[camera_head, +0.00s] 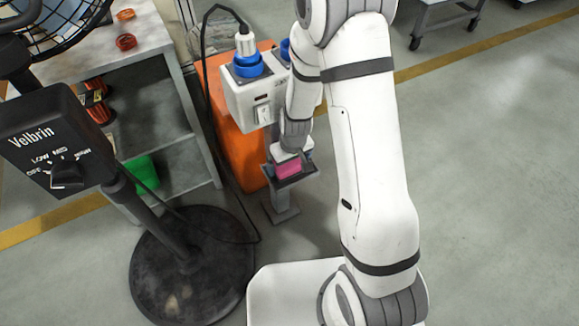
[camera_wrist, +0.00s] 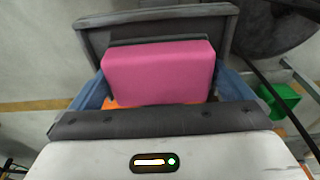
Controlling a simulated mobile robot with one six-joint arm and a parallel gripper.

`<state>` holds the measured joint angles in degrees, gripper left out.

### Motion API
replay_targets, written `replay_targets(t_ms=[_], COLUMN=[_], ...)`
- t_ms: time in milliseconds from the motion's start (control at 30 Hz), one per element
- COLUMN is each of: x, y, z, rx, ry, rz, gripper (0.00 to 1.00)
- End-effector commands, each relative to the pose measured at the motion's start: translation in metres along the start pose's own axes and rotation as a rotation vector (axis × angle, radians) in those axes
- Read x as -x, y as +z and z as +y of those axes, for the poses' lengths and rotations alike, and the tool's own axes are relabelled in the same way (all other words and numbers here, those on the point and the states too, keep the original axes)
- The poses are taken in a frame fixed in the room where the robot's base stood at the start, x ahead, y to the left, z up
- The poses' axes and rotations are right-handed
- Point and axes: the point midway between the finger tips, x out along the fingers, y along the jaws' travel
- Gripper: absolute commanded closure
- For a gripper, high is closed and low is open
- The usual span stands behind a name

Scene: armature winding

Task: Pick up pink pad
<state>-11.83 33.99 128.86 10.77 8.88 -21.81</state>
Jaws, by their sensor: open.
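The pink pad (camera_head: 289,169) sits at the top of a small grey stand (camera_head: 283,200) in the head view. My gripper (camera_head: 288,163) is over it, pointing down. In the wrist view the pink pad (camera_wrist: 160,70) fills the middle of the picture, in front of the stand's dark grey top (camera_wrist: 95,43). My gripper's (camera_wrist: 163,92) blue fingers stand open to the left and right of the pad. The lower part of the pad is hidden, and I cannot tell whether the fingers touch it.
A white box with blue sockets (camera_head: 240,98) stands on an orange cabinet (camera_head: 229,140) behind the stand. A black fan base (camera_head: 190,265) and its cable are at the left. A grey shelf table (camera_head: 170,170) holds a green bin (camera_head: 145,172).

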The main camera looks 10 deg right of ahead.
Motion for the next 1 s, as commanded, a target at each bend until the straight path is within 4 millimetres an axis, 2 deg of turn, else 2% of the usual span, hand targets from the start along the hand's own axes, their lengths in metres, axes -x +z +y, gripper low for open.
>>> replay_targets(t_ms=[100, 500, 767, 1000], x=[0.001, 0.001, 0.003, 0.016], y=[0.0, 0.0, -0.001, -0.003], z=[0.0, 0.0, 0.0, 0.0], rx=[0.0, -0.001, -0.001, -0.002], ry=[0.0, 0.0, 0.0, 0.0], rz=[0.0, 0.0, 0.0, 0.001], gripper=[0.02, 0.34, 0.35, 0.35])
